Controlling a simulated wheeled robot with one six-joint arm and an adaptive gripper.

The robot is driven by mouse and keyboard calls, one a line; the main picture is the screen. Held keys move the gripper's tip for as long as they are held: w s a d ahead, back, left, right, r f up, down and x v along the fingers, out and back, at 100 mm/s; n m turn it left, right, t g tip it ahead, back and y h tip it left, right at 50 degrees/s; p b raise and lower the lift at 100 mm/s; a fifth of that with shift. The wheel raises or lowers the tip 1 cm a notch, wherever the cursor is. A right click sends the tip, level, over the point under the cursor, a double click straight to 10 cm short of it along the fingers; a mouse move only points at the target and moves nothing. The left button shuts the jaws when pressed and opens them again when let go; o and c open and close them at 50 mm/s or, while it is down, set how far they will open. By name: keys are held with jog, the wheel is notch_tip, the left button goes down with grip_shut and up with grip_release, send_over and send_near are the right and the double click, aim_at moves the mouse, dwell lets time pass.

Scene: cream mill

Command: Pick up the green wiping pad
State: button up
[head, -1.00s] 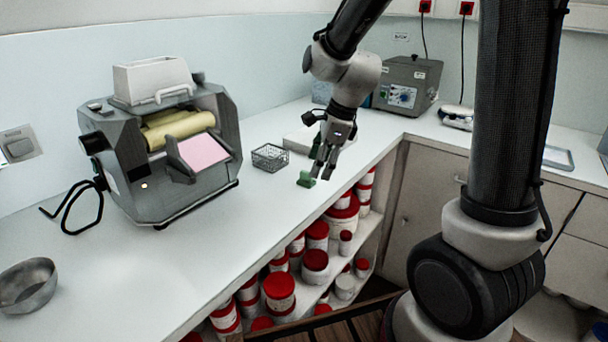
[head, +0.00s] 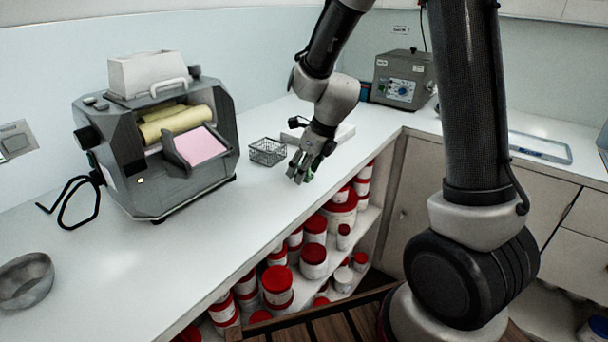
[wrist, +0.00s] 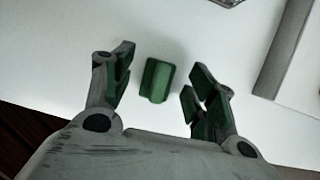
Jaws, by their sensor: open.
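The green wiping pad (wrist: 157,80) lies on the white worktop, seen from above in the wrist view. My gripper (wrist: 158,92) is open, with one green-lined finger on each side of the pad and a visible gap to both. The pad sits level with the fingertips in that picture, and the jaws hold nothing. In the head view my gripper (head: 298,178) is low over the worktop near its front edge and mostly hides the pad. I cannot tell the exact height of the fingertips above the worktop.
A wire basket (head: 268,152) stands just left of my gripper, and a flat white box lies behind it. A roller mill (head: 160,145) stands further left. The worktop's front edge is close on the right, above shelves of red-lidded tubs (head: 314,250). A metal bowl (head: 25,281) sits front left.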

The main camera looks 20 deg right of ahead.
jog(key=c, duration=0.9)
notch_tip(320, 180, up, 10)
jog(key=shift+o, duration=0.8)
jog(key=shift+c, duration=1.4)
jog(key=shift+s, duration=0.1)
